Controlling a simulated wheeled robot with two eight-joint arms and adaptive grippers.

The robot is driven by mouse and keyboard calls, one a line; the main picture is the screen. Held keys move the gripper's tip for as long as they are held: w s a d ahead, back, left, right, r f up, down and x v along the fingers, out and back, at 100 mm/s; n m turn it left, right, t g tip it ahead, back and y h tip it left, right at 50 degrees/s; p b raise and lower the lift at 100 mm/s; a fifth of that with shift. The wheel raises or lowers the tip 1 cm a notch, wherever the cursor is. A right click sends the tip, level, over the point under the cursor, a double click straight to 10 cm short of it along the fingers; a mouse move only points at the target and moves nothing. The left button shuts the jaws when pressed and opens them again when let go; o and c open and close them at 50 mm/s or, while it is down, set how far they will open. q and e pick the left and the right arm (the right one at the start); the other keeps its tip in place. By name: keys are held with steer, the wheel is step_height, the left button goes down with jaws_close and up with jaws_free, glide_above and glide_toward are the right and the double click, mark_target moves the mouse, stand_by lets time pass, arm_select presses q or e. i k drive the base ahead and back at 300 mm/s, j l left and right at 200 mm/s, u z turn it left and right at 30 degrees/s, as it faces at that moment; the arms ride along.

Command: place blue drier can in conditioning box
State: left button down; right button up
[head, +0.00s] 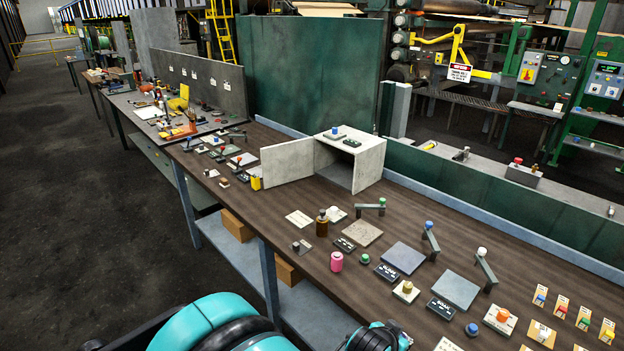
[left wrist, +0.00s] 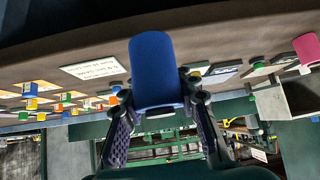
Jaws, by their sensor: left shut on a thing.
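The blue drier can (left wrist: 153,70) is held between the two fingers of my left gripper (left wrist: 158,105) in the left wrist view, and the fingers press on its sides. It appears clear of the bench. In the head view the can does not show; only teal parts of my left arm are at the bottom edge. A pale grey box (head: 366,167), which looks like the conditioning box, stands on the bench at the back. Its front is open, its door (head: 287,162) swings out to the left, and its inside looks dark and empty. My right gripper is not in view.
A pink can (head: 337,262) and a brown bottle (head: 322,224) stand on the bench (head: 300,260) in front of the box. Grey plates, levers and labelled buttons (head: 387,271) lie to the right. A blue rail runs along the back edge. A small yellow item (head: 255,183) stands near the door.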

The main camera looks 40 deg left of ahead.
mark_target(341, 177)
steer(key=i+j, duration=0.1)
steer(key=j, duration=0.75)
steer(key=i+j+u, duration=0.1)
steer(key=j, duration=0.3)
steer(key=i+j, duration=0.1)
steer(key=j, duration=0.35)
steer(key=i+j, duration=0.1)
steer(key=j, duration=0.3)
steer(key=i+j, duration=0.1)
steer(key=j, duration=0.35)
steer(key=i+j+u, duration=0.1)
steer(key=j, duration=0.3)
steer(key=i+j, duration=0.45)
steer(key=j, duration=0.15)
